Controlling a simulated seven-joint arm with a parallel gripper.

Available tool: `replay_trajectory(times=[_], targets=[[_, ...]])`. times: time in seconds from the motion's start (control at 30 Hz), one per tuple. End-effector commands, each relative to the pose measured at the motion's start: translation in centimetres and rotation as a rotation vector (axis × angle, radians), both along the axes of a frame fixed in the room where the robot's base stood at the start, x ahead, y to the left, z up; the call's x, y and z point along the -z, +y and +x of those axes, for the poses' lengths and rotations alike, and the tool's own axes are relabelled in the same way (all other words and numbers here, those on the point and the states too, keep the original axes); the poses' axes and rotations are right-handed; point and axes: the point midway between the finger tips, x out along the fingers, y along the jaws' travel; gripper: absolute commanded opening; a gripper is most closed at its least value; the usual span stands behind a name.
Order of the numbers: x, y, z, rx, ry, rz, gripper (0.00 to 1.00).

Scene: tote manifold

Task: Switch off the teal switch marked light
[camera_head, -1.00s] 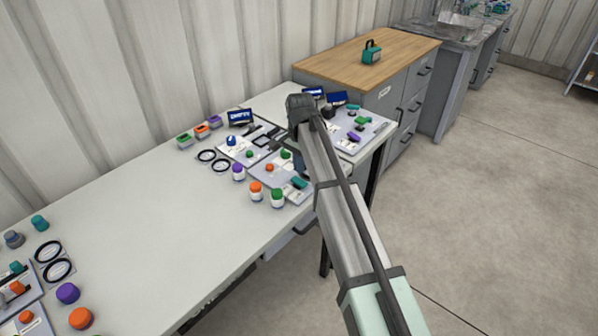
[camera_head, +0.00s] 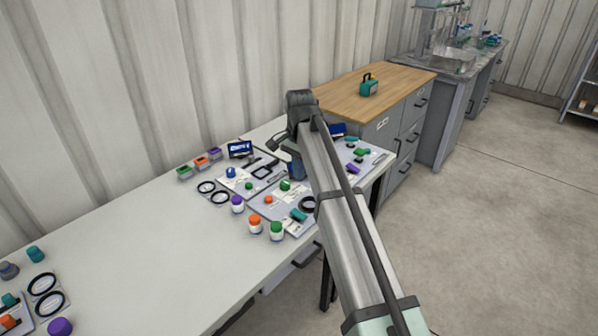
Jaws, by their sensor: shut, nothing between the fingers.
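A teal switch (camera_head: 298,214) sits on the near panel (camera_head: 262,207) on the white table, just left of my arm. Another teal part (camera_head: 352,139) is on the panel right of my arm, and a teal one (camera_head: 9,299) is on the panel at the far left. The markings are too small to read, so I cannot tell which is marked light. My gripper (camera_head: 281,147) is shut and empty, at the far end of my arm, above the panels' back part. My arm hides part of the panels behind it.
Orange-capped (camera_head: 255,225) and green-capped (camera_head: 277,232) jars stand at the panel's front edge. A purple jar (camera_head: 237,204), black rings (camera_head: 206,187) and a dark blue display (camera_head: 240,149) are nearby. The middle-left of the table (camera_head: 130,235) is clear.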

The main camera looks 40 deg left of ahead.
Motion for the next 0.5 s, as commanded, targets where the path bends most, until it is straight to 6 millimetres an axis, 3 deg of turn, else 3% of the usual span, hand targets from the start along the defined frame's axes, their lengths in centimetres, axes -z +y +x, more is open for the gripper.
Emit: replay_trajectory(times=[0.27, 0.5], targets=[[0.1, 1.5, 0.1, -0.001, 0.000, 0.001, 0.00], [0.1, 1.4, 0.0, 0.000, 0.000, 0.002, 0.00]])
